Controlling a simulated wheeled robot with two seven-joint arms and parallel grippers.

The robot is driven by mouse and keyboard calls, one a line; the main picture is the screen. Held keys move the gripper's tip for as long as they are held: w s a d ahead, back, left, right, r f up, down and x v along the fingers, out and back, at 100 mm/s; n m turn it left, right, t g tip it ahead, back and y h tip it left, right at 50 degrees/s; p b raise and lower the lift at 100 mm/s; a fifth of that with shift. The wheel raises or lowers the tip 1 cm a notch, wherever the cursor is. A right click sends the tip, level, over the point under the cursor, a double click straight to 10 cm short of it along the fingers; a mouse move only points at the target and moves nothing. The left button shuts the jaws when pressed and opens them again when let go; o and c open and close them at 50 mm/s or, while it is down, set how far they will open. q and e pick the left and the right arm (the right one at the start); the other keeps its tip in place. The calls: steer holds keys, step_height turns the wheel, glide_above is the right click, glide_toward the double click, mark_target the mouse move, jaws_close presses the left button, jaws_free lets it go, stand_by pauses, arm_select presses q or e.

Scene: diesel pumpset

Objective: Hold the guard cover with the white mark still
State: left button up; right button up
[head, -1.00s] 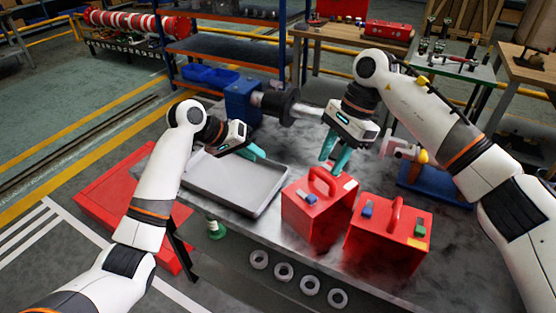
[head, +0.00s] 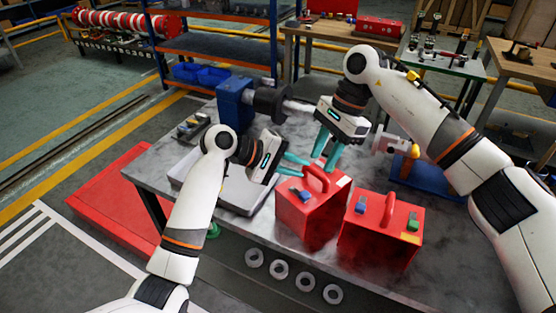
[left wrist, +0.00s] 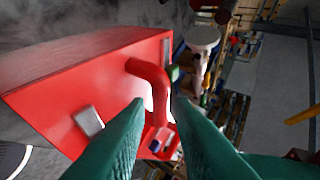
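The guard cover with the white mark (head: 296,222) is a red box with a top handle (head: 318,180). It stands upright on the grey bench, its white patch (head: 343,181) on top and a blue block near the handle. A second red cover (head: 375,245) with a yellow patch stands to its right. My left gripper (head: 297,167) is open at the left of the white-marked cover's handle. In the left wrist view, a red handle (left wrist: 157,88) lies ahead between its spread green fingers (left wrist: 152,110). My right gripper (head: 325,160) is open and empty, just behind and above the handle.
A grey tray (head: 240,205) lies left of the covers, partly behind my left arm. A blue housing with a shaft (head: 234,100) stands behind. A blue stand (head: 425,180) is at the right. Several pale rings (head: 279,269) show along the bench front.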

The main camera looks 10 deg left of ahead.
mark_target(309, 171)
arm_select(q)
steer(key=shift+x, duration=2.7)
steer(key=shift+c, duration=0.5)
jaws_close()
steer(key=shift+o, duration=1.5)
jaws_free()
jaws_close()
